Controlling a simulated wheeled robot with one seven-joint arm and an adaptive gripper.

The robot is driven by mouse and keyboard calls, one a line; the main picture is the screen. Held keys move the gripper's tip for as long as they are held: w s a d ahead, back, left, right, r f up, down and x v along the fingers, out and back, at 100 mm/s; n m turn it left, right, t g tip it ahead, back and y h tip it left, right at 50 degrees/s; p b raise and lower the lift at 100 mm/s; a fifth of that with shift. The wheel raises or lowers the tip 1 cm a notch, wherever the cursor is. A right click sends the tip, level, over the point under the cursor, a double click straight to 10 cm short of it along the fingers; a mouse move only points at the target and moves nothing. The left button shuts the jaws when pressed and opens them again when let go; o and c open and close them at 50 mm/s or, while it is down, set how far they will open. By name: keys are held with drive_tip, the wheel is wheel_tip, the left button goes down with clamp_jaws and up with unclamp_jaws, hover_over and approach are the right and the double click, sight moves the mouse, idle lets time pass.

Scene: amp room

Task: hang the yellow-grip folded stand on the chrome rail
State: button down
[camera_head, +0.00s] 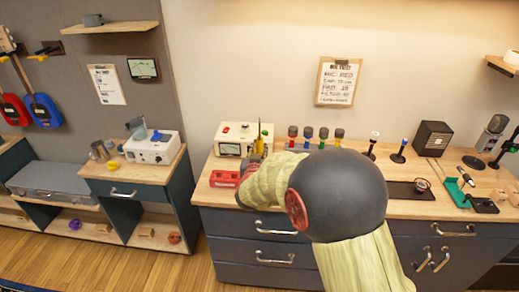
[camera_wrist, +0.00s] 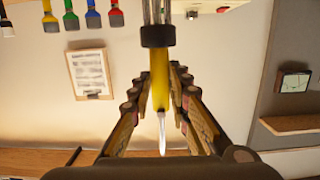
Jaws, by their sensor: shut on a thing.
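The yellow-grip folded stand shows in the wrist view (camera_wrist: 160,72), with a black collar and chrome shafts above its yellow grip and a thin pale tip at the other end. My gripper (camera_wrist: 157,85) is shut on the yellow grip, one finger on each side. In the head view, my gripper (camera_head: 256,155) is above the left part of the counter, and a little of the yellow stand (camera_head: 259,146) shows at it. My forearm hides much of the gripper and stand. I cannot make out the chrome rail in either view.
A red box (camera_head: 224,179) and a cream meter box (camera_head: 232,139) sit close to my gripper on the counter (camera_head: 212,193). Several colour-topped items (camera_head: 308,134) stand along the wall. A dark speaker box (camera_head: 433,138) is farther right. A clipboard (camera_head: 338,82) hangs above.

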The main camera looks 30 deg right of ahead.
sight(260, 137)
drive_tip(key=shift+r, duration=0.3)
drive_tip(key=shift+r+p, duration=1.65)
drive_tip(key=shift+r, duration=0.7)
drive_tip(key=shift+f, duration=0.1)
